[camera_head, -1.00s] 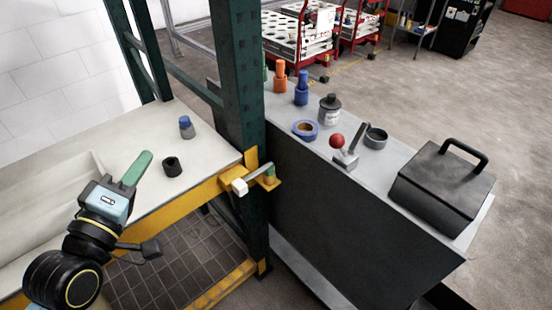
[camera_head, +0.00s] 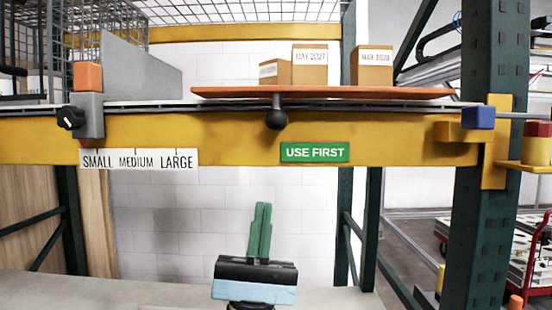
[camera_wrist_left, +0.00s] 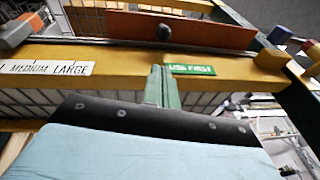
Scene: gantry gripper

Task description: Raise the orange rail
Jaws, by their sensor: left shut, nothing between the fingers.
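The orange rail (camera_head: 330,92) is a long thin piece lying along the top of the yellow beam (camera_head: 400,138), with a black ball knob (camera_head: 276,119) hanging at its front. In the left wrist view the orange rail (camera_wrist_left: 215,34) shows its broad face with the black knob (camera_wrist_left: 163,32). My left gripper (camera_head: 263,206) has green fingers pressed together, pointing up and empty. It appears below the knob and the beam in the head view, apart from the rail. Its fingers also show in the left wrist view (camera_wrist_left: 162,72), near the green sign. My right gripper is not in view.
Small cardboard boxes (camera_head: 310,65) stand behind the rail. A grey slider block with a black knob (camera_head: 70,118) sits at left above the size label (camera_head: 138,159). A green "USE FIRST" sign (camera_head: 315,152) is on the beam. A dark green post (camera_head: 490,200) stands at right.

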